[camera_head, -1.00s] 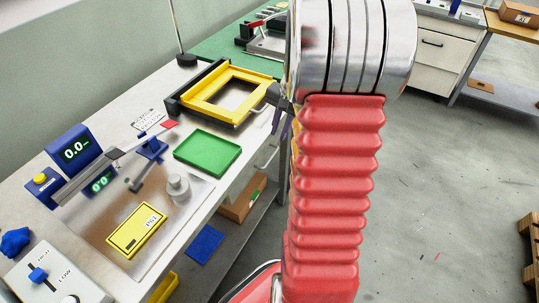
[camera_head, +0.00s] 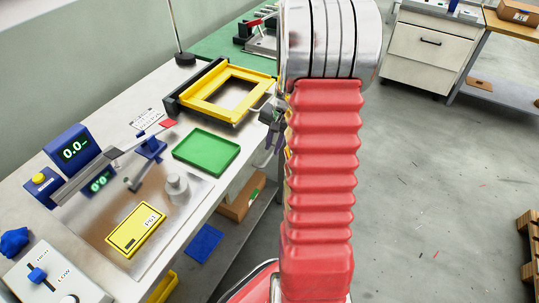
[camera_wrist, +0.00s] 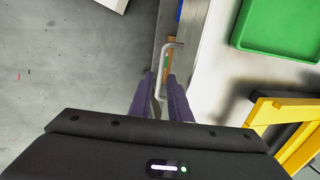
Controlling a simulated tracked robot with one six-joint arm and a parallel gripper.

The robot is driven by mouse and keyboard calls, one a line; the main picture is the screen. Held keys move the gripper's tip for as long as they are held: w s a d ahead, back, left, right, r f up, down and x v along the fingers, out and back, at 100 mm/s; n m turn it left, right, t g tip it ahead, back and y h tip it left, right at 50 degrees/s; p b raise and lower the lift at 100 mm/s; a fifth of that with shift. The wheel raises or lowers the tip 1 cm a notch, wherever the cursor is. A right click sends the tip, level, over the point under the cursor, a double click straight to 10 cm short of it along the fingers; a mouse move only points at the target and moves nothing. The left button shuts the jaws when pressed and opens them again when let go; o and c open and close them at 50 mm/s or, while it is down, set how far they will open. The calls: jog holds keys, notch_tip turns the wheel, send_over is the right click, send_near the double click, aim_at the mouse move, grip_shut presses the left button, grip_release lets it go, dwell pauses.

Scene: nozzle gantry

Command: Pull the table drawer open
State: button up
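The table drawer's pale metal bar handle (camera_wrist: 164,62) shows in the wrist view, running along the front side of the table (camera_wrist: 206,75). The drawer's front is seen nearly edge-on, so how far it stands out is hard to tell. My gripper (camera_wrist: 160,78) has its two purple fingers apart, one on each side of the near end of the handle. A gap shows between the fingers and the bar; I cannot tell if either touches. In the head view my gripper (camera_head: 268,140) is at the table's front edge, partly hidden by my red arm.
On the tabletop are a green tray (camera_head: 206,152), a yellow frame (camera_head: 193,101), a yellow card (camera_head: 136,230) and a blue display (camera_head: 72,151). A cardboard box (camera_head: 240,199) and a blue bin (camera_head: 205,243) sit below.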

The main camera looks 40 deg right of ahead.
aim_at(269, 158)
jog(key=shift+w+a+f, duration=0.1)
jog(key=shift+w+f, duration=0.05)
jog(key=shift+f, duration=0.7)
jog(key=shift+w+f, duration=0.2)
jog(key=shift+f, duration=0.65)
jog(key=shift+w+a+f, duration=0.1)
jog(key=shift+w+f, duration=0.05)
jog(key=shift+f, duration=0.7)
grip_shut()
